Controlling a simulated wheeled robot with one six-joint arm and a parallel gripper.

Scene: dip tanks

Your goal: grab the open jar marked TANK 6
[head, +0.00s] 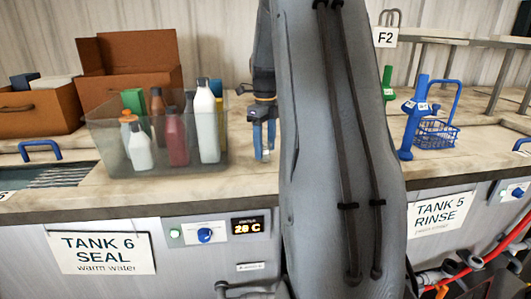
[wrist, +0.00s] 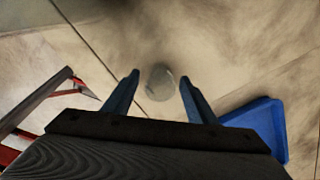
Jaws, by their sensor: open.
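In the wrist view a small round, clear, glassy thing (wrist: 160,82) shows on the pale surface, seen from above. It looks like an open jar, but no marking on it can be read. My gripper (wrist: 160,84) is open, with one blue finger on each side of the round thing in the picture and nothing held. How high the fingers are above it I cannot tell. In the head view my gripper (head: 264,150) points down over the worktop, right of the clear bin.
A clear bin (head: 108,160) of bottles stands left of my gripper, with brown boxes (head: 128,62) behind. The TANK 6 SEAL sign (head: 101,253) is on the front below. A blue basket (head: 436,133) stands right. In the wrist view, a blue object (wrist: 264,130) lies right and a red one (wrist: 20,140) left.

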